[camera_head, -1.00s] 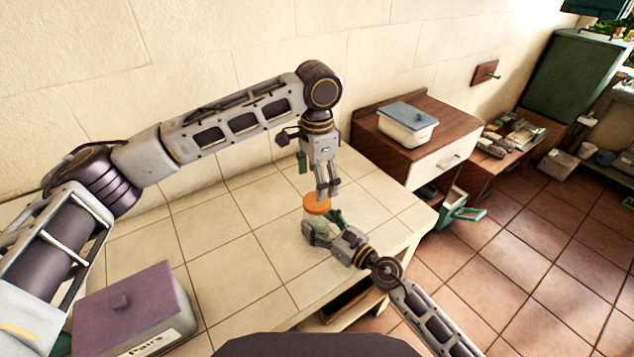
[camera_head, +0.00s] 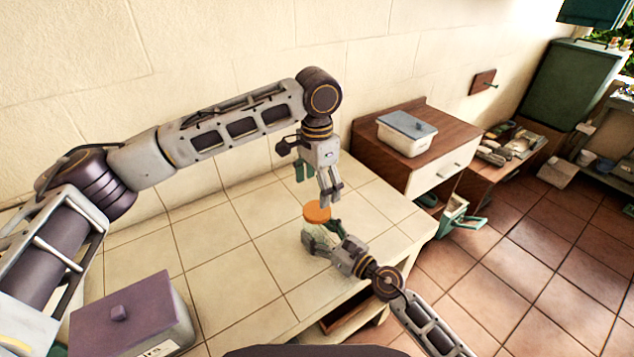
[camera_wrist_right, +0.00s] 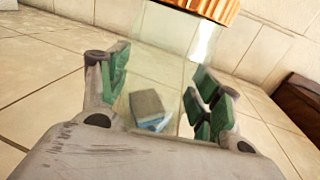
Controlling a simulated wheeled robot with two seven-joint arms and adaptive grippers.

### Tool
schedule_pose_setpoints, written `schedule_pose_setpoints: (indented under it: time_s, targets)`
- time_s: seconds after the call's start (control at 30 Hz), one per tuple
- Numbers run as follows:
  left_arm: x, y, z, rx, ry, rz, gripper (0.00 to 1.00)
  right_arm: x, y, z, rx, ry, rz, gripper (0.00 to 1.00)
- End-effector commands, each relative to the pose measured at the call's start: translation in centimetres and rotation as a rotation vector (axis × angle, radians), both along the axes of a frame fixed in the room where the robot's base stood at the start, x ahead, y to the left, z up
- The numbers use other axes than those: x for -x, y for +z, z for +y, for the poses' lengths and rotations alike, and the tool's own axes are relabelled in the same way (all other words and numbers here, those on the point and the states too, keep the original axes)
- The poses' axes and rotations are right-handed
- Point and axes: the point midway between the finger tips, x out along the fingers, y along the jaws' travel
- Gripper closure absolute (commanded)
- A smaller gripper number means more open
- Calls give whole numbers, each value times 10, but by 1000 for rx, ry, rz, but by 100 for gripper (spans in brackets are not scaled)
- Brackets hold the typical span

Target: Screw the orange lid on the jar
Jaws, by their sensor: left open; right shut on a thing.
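The orange lid (camera_head: 317,212) sits on top of the clear glass jar (camera_head: 319,231) near the right end of the tiled counter. The ribbed lid (camera_wrist_right: 205,8) shows at the top of the right wrist view, above the clear jar wall (camera_wrist_right: 165,75). My right gripper (camera_head: 322,238) is shut on the jar from the side, with green pads on both sides of the glass. My left gripper (camera_head: 330,198) is open and points down just above the lid's right back edge. Whether its fingertips touch the lid, I cannot tell. The lid's thread is hidden.
The tiled counter (camera_head: 235,262) is mostly clear. A purple-lidded box (camera_head: 125,315) stands at its front left. A wooden cabinet (camera_head: 455,135) with a white, grey-lidded container (camera_head: 405,135) stands at the right. A grey-blue block (camera_wrist_right: 148,108) shows through the jar.

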Motion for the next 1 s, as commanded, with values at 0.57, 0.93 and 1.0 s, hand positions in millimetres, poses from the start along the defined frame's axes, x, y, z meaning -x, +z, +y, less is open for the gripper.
schedule_pose_setpoints:
  time_s: [0.57,0.93,1.0]
  targets:
    - [0,-60,0,0,0,0,18,0,0,0,0,0,0,100]
    - [0,-71,0,1,0,-1,18,0,0,0,0,0,0,100]
    - [0,-71,0,1,0,-1,18,0,0,0,0,0,0,100]
